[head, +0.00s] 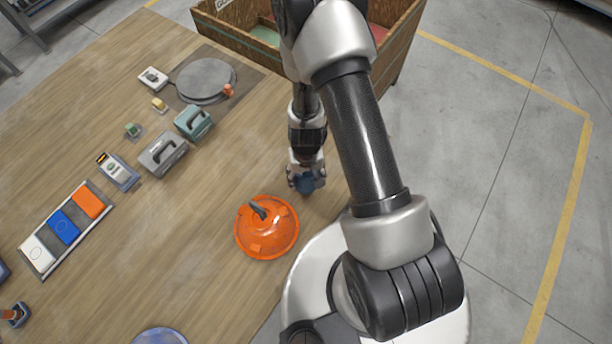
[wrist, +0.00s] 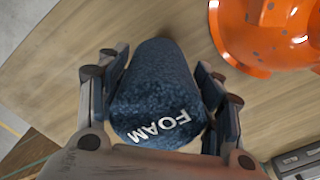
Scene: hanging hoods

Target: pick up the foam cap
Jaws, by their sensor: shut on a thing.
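The foam cap (wrist: 157,85) is a dark blue, rough-textured piece with the white word FOAM on it. In the wrist view it sits between the two fingers of my gripper (wrist: 158,100), which is shut on it. In the head view my gripper (head: 306,180) is over the wooden table near its right edge, with a small dark blue part of the foam cap (head: 306,186) showing below it. I cannot tell whether the cap touches the table.
An orange hood (head: 267,228) with a dark handle lies close by to the left; it also shows in the wrist view (wrist: 268,35). Teddy-free table space (head: 130,240) lies further left. Tools, a round grey plate (head: 206,80) and a coloured panel (head: 66,229) stand beyond. A wooden crate (head: 400,50) is behind.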

